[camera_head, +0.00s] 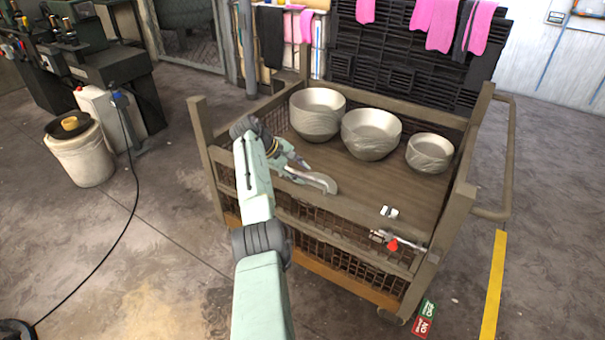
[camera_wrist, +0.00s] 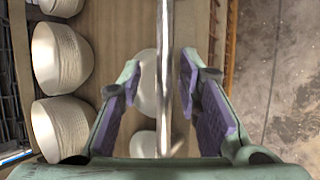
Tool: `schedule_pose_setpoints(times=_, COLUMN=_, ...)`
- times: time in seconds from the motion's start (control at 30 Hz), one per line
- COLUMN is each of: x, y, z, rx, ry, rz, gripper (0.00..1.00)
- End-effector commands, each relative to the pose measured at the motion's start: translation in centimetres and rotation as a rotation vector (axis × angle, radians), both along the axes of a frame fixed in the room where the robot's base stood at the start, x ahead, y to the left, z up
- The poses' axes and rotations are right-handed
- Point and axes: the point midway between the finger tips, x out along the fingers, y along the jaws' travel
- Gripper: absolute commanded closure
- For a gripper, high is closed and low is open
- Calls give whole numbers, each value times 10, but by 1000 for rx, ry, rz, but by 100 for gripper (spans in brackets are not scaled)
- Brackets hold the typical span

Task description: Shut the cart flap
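The wooden cart (camera_head: 400,185) with mesh sides stands in the middle of the head view. Its near side has a wooden-framed mesh panel, which looks like the flap (camera_head: 335,222); its exact angle is hard to tell. A metal latch with a red part (camera_head: 393,244) is at the near right corner.
Three grey bowls (camera_head: 371,133) stand along the cart's far side; bowls also show at left in the wrist view (camera_wrist: 62,58). Small white pieces (camera_head: 389,212) lie near the latch. A white bucket (camera_head: 80,155) stands left. The floor before the cart is mostly clear.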

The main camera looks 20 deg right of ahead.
Motion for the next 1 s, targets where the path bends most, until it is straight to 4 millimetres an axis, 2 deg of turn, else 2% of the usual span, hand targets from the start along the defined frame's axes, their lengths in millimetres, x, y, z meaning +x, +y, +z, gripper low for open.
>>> schedule_pose_setpoints(times=0.3, x=1, y=42, z=54, rx=-2, ry=-5, rz=1, gripper=69)
schedule_pose_setpoints(times=0.5, x=0, y=59, z=77, rx=-2, ry=-3, rz=1, gripper=69)
schedule_pose_setpoints(times=0.67, x=0, y=64, z=83, rx=-2, ry=-3, rz=1, gripper=69)
schedule_pose_setpoints(times=1.0, x=1, y=66, z=83, rx=-2, ry=-5, rz=3, gripper=69)
